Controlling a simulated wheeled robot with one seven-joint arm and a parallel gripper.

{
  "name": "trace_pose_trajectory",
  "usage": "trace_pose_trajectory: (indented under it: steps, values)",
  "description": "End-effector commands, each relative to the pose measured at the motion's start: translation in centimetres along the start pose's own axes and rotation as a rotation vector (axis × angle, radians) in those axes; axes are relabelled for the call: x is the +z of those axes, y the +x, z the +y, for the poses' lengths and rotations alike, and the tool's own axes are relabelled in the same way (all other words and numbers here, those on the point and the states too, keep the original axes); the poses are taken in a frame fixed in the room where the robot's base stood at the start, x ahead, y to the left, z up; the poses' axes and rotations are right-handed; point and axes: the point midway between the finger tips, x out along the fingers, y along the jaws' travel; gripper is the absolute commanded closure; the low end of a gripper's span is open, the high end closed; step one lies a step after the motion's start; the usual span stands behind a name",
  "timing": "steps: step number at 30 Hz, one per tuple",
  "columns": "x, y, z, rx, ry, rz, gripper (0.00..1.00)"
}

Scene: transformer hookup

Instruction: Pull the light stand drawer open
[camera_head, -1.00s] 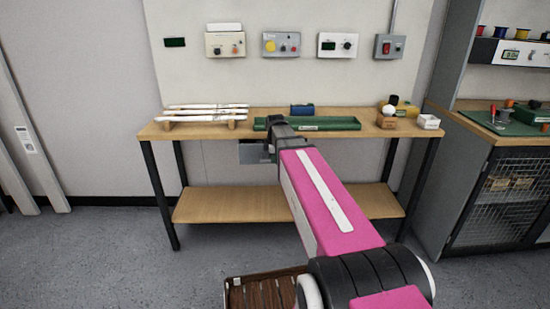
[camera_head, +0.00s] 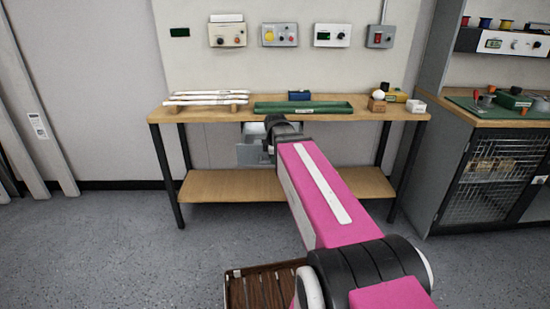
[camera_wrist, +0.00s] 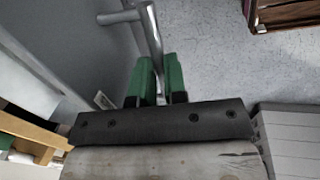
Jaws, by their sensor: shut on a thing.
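The light stand drawer (camera_head: 250,154) is a grey box under the front edge of the wooden table, left of my arm in the head view. It stands out in front of the table edge, so it is at least partly open. In the wrist view its grey panel (camera_wrist: 85,35) fills the upper left, with a round metal bar handle (camera_wrist: 151,38) beside it. My gripper (camera_wrist: 160,68) has green fingers on either side of the bar and is shut on it. In the head view my wrist hides the fingers and part of the drawer.
The wooden table (camera_head: 215,113) has a lower shelf (camera_head: 230,187) and dark legs. A green tray (camera_head: 330,108) and white rods (camera_head: 205,98) lie on top. A brown slatted crate (camera_head: 262,288) is on the floor near my arm. Grey floor in front is mostly clear.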

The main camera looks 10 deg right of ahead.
Motion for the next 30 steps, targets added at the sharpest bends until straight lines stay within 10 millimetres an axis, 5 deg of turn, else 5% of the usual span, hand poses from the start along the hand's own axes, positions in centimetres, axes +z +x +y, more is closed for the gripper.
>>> trace_pose_trajectory:
  steps: [7, 10, 22, 30]
  values:
    - [0.0, 0.0, 0.0, 0.001, 0.0, -0.001, 1.0]
    - [0.0, 0.0, 0.1, 0.001, 0.0, 0.0, 0.62]
    - [0.0, -0.5, 0.0, 0.001, 0.0, 0.0, 0.62]
    - [0.0, -3.8, 0.0, 0.002, 0.0, 0.0, 0.62]
